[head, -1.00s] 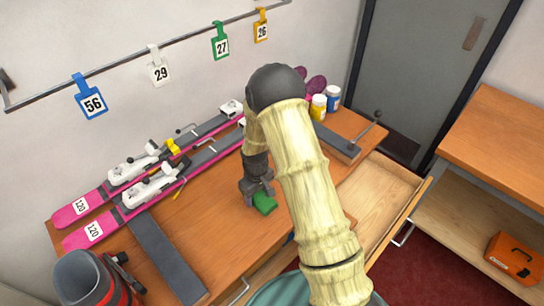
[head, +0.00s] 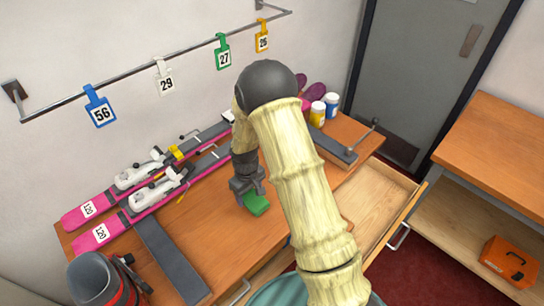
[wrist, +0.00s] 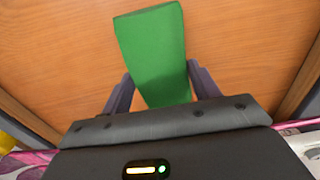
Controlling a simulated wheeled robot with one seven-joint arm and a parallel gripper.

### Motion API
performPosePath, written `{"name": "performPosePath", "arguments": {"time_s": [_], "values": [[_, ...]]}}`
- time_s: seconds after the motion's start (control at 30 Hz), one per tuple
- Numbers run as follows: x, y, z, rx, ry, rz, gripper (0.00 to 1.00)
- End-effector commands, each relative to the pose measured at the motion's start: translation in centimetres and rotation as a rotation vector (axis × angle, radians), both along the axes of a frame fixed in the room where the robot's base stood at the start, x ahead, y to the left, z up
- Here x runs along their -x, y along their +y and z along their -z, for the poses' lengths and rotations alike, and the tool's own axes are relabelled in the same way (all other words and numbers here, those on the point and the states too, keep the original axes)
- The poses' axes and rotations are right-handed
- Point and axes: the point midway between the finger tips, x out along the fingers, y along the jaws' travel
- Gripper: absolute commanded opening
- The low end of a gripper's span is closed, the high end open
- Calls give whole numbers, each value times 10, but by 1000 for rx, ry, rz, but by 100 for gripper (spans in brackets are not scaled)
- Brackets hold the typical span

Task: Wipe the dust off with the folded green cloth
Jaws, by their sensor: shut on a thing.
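The folded green cloth (head: 257,205) is a small flat block in my gripper (head: 248,188), low over the brown bench top (head: 215,222). My gripper is shut on it. In the wrist view the cloth (wrist: 155,48) sticks out beyond the two dark fingers, which are at either side of its near end. I cannot tell whether its underside touches the bench. I make out no dust on the visible wood; my arm hides part of the bench.
Two pink skis (head: 100,235) with bindings lie along the wall side. A boot (head: 98,280) stands at the near left. A dark grey bar (head: 168,260) crosses the bench. Yellow and blue pots (head: 331,105) stand at the back. An open drawer (head: 372,205) juts out right.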

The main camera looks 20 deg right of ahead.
Motion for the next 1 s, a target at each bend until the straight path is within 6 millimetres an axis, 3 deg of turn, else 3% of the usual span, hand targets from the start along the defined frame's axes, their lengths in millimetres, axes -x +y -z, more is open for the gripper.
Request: {"name": "performPosePath", "arguments": {"time_s": [0.2, 0.77, 0.8, 0.87, 1.0], "values": [[1, 3, -18, 0, 1, -7, 40], [0, 2, -19, 0, 1, -4, 40], [0, 2, -19, 0, 1, -4, 53], [0, 2, -19, 0, 1, -4, 41], [0, 2, -19, 0, 0, -4, 41]]}}
